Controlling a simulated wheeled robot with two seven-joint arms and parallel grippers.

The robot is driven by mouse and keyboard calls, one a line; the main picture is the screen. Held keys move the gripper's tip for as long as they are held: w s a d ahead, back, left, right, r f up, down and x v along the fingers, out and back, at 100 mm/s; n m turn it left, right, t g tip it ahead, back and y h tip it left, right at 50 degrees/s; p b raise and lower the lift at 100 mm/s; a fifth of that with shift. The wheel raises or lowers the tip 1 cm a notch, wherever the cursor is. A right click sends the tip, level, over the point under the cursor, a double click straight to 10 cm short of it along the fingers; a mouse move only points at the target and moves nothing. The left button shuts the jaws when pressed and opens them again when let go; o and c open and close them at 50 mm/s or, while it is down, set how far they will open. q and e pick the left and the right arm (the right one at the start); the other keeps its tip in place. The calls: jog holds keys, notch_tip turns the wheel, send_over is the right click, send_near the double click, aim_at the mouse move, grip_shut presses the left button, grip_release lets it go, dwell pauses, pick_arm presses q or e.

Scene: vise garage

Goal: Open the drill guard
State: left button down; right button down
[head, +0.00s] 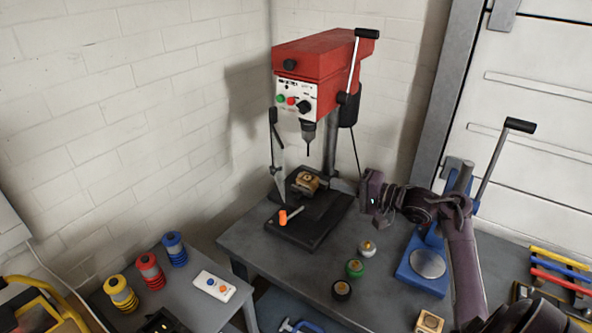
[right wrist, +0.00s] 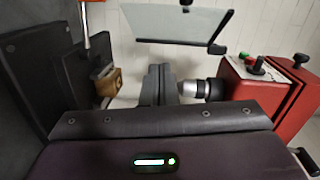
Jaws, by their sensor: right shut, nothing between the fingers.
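The red drill press (head: 318,70) stands on the grey table near the wall corner. Its drill chuck (head: 308,132) points down over the black base. The drill guard (head: 277,150), a clear panel with dark edging, stands at the left of the chuck, seen nearly edge-on. In the right wrist view the guard (right wrist: 180,25) shows as a pale panel at the top, beyond the fingers and apart from them. My right gripper (head: 378,200) is shut and empty, right of the press base. Its fingers also show in the right wrist view (right wrist: 160,82). My left gripper is out of view.
A vise (head: 306,182) and an orange-handled tool (head: 289,215) are on the black base (head: 312,230). A blue lever press (head: 425,262) stands close to my right arm.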

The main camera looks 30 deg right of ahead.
jog(key=w+a+r+m+y+b, duration=0.1)
jog(key=w+a+r+b, duration=0.1)
jog(key=w+a+b, duration=0.5)
jog(key=shift+w+a+r+t+b, duration=0.15)
jog(key=shift+w+a+t+b, duration=0.25)
jog(key=shift+w, duration=0.7)
